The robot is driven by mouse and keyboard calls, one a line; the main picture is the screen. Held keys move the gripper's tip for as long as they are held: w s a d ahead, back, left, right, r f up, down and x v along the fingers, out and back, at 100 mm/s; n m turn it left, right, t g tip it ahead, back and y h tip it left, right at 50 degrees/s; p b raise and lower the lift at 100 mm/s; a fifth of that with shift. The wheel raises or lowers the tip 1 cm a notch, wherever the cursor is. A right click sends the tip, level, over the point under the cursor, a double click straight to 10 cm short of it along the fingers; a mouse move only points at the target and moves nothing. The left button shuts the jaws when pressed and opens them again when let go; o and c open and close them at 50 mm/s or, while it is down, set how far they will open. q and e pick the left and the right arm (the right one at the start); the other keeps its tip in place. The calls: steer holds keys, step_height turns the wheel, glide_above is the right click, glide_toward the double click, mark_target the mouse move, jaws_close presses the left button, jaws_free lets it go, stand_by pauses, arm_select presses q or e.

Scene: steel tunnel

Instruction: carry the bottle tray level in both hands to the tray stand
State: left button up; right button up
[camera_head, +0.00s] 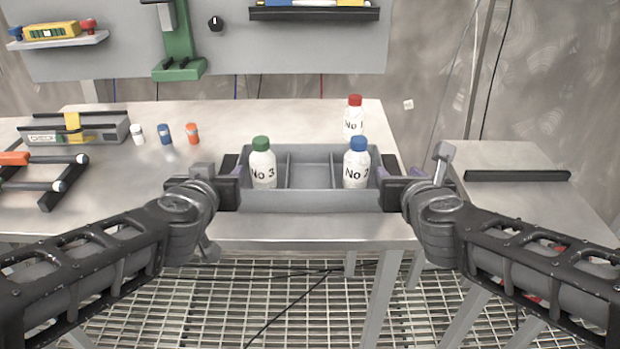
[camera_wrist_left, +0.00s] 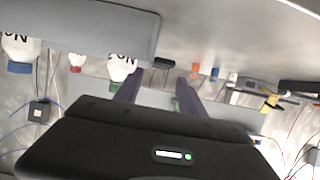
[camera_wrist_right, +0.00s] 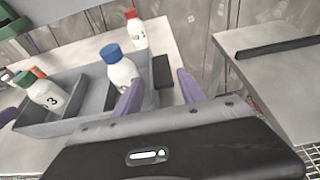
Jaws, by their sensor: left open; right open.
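The grey bottle tray (camera_head: 312,201) rests on the steel table. A green-capped bottle, No 3 (camera_head: 263,165), stands upright in its left compartment. A blue-capped bottle (camera_head: 356,166) stands in its right compartment; the middle compartment looks empty. My left gripper (camera_head: 236,172) is open at the tray's left end. My right gripper (camera_head: 385,172) is open at the right end. In the right wrist view the purple fingers lie either side of a black end handle (camera_wrist_right: 162,72). The left wrist view shows a similar handle (camera_wrist_left: 164,63) between the finger lines. Contact is unclear.
A red-capped bottle, No 1 (camera_head: 354,118), stands on the table behind the tray. A lower grey stand (camera_head: 500,200) with a black bar (camera_head: 517,176) is at the right, across a gap.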

mark_target(230, 163)
arm_select(q)
steer(key=shift+x, duration=3.85)
arm_select(e)
steer(key=shift+x, duration=3.85)
arm_select(q)
steer(key=shift+c, duration=0.5)
arm_select(e)
steer(key=shift+c, duration=0.5)
arm_select(q)
jaws_close()
arm_select(e)
jaws_close()
